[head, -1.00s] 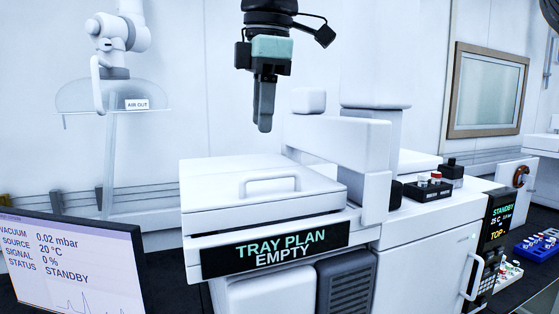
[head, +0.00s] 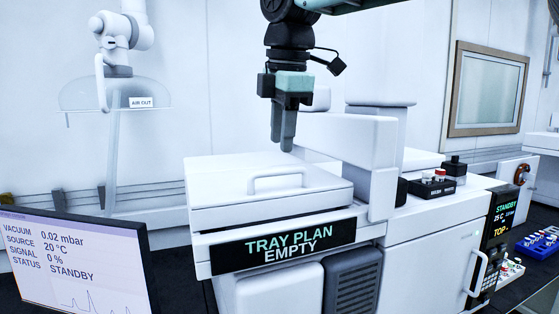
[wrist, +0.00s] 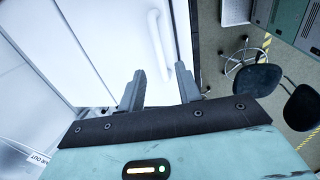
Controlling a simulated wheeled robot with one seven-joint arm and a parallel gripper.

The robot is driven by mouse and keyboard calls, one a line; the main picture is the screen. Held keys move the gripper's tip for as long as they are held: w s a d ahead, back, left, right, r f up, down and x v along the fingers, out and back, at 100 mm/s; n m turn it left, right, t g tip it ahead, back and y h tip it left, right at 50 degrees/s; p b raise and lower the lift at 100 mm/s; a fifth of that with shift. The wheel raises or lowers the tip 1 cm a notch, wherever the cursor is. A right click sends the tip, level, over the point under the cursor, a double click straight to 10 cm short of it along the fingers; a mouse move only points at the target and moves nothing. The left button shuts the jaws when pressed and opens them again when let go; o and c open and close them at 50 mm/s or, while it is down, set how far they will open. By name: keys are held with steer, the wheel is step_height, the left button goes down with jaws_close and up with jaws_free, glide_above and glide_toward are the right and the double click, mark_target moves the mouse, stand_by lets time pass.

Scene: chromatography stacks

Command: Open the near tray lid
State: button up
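The near tray lid (head: 230,192) is a white, flat cover lying closed on the tray, above a black panel reading "TRAY PLAN EMPTY" (head: 287,245). A white bar handle (head: 277,178) stands on the lid. It also shows in the wrist view (wrist: 160,42), beyond my fingertips. My gripper (head: 285,146) points down above the back part of the lid, apart from the handle. In the wrist view my gripper (wrist: 160,82) has its two dark fingers spread with nothing between them.
A white arm-like block (head: 350,140) of the instrument stands right of the lid, close to my gripper. A black vial holder (head: 432,187) sits further right. A monitor (head: 75,260) stands at the front left. Stools (wrist: 255,80) show on the floor in the wrist view.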

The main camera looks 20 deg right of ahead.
mark_target(280, 171)
steer(key=shift+w+f, duration=0.2)
steer(key=shift+f, duration=0.7)
steer(key=shift+w+f, duration=0.15)
steer(key=shift+f, duration=0.75)
steer(key=shift+w+f, duration=0.2)
steer(key=shift+f, duration=0.7)
jaws_close()
